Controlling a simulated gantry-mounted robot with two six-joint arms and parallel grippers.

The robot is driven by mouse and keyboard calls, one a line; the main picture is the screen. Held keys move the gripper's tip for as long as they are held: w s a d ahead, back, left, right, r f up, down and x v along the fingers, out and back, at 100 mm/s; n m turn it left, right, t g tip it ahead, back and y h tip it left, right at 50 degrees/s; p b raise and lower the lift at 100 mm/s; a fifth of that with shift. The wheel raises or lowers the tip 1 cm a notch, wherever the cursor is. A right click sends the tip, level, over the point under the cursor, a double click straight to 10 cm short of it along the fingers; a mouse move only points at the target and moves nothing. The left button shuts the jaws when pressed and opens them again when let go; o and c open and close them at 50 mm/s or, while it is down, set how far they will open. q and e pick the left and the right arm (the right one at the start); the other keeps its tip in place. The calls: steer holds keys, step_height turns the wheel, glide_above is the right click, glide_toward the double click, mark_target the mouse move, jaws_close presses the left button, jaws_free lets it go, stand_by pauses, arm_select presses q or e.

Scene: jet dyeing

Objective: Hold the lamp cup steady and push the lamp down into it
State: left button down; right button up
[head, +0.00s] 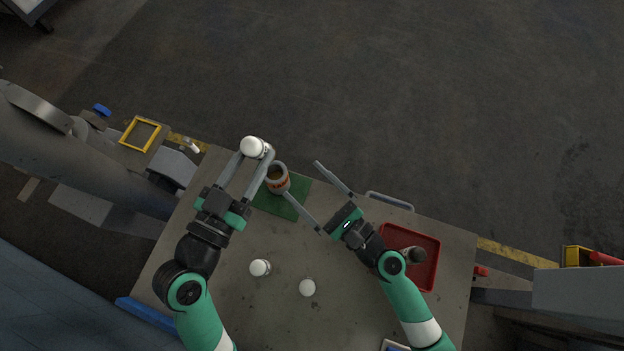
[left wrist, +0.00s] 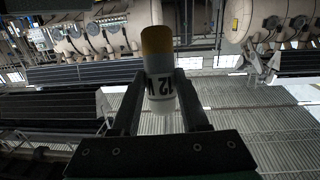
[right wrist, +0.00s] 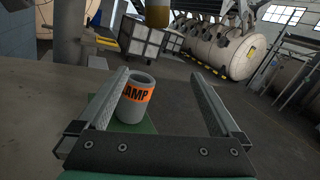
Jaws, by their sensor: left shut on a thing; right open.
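The lamp cup (head: 278,182), a grey cup with an orange band, stands upright on the green mat (head: 290,208). In the right wrist view the cup (right wrist: 132,111) reads "AMP" and shows nearer the left finger. My left gripper (head: 256,152) is shut on the lamp (head: 252,146), white-topped in the head view. The left wrist view shows the lamp (left wrist: 160,70) with "12 V" lettering and a yellow-brown end. That end of the lamp (right wrist: 158,13) hangs above and apart from the cup in the right wrist view. My right gripper (head: 300,178) is open, its lower fingertip beside the cup.
Two white-topped pieces (head: 260,267) (head: 307,288) stand on the grey table (head: 220,310). A red tray (head: 425,275) with a grey cylinder (head: 410,254) is at the right, partly behind my right arm. A grey handle (head: 390,199) lies at the far edge.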

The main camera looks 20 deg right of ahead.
mark_target(284, 183)
steer(key=s+f+m, duration=0.1)
steer(key=f, duration=0.1)
steer(key=s+f+g, duration=0.1)
steer(key=f, duration=0.1)
steer(key=s+f+m, duration=0.1)
steer(key=f, duration=0.1)
steer(key=shift+s+a+m, duration=0.15)
steer(key=shift+m, duration=0.15)
steer(key=x, duration=1.2)
steer(key=shift+f, duration=0.2)
steer(key=shift+c, duration=0.3)
steer(key=c, duration=1.4)
